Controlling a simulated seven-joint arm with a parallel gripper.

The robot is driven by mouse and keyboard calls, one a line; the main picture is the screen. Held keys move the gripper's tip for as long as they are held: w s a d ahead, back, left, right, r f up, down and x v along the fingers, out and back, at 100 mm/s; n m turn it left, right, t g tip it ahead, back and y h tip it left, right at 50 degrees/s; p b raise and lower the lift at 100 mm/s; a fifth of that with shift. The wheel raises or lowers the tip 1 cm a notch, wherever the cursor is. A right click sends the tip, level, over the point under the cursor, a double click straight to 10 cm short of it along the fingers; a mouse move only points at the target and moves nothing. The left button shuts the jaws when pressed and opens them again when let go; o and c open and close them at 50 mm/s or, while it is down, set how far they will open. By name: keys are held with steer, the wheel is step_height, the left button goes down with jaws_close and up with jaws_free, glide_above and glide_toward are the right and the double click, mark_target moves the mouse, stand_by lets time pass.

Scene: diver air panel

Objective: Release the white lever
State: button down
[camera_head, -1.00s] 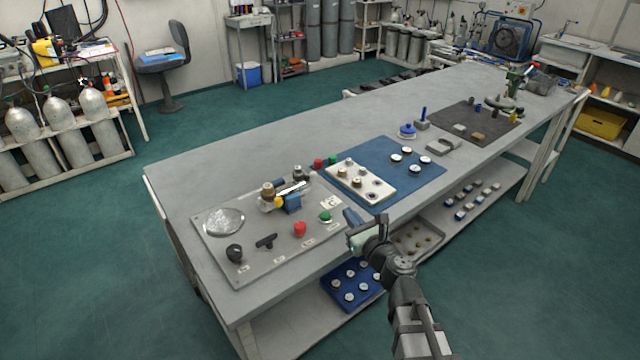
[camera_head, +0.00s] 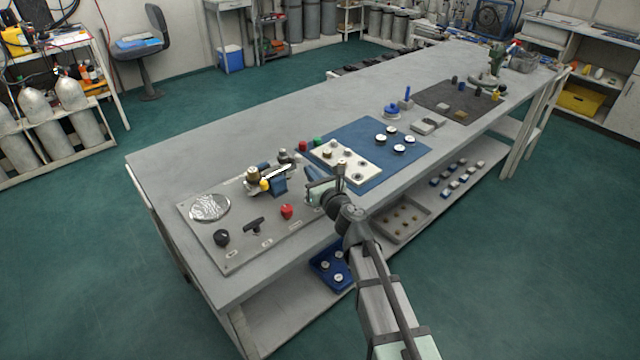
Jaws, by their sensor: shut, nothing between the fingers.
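The white lever (camera_head: 277,172) is a short, pale bar on a valve assembly at the back of the grey panel (camera_head: 240,238). It slopes up to the right, beside a brass fitting (camera_head: 253,174), a yellow knob (camera_head: 265,184) and a blue block (camera_head: 279,187). My gripper (camera_head: 309,175) is over the panel's right end, to the right of the lever and apart from it. It is shut and empty.
The panel also carries a silver gauge disc (camera_head: 209,208), a black knob (camera_head: 221,237), a black T-handle (camera_head: 254,226) and a red knob (camera_head: 287,211). A white plate of fittings (camera_head: 338,166) lies on a blue mat (camera_head: 392,167) to the right. The bench behind the panel is clear.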

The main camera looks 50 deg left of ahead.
mark_target(301, 159)
steer(key=x, duration=0.4)
steer(key=shift+a, duration=0.15)
steer(key=shift+w, duration=0.15)
steer(key=shift+w+n+g, duration=0.15)
steer(key=shift+n+g, duration=0.25)
steer(key=shift+g, duration=0.2)
steer(key=shift+w+a+n+g, duration=0.2)
steer(key=shift+n+g, duration=0.1)
steer(key=shift+g, duration=0.2)
steer(key=shift+w+a+n+g, duration=0.25)
steer(key=shift+w+n+g, duration=0.5)
steer(key=shift+g, duration=0.45)
steer(key=shift+w+a, duration=0.45)
steer(key=shift+w, duration=0.15)
steer(key=shift+w, duration=0.1)
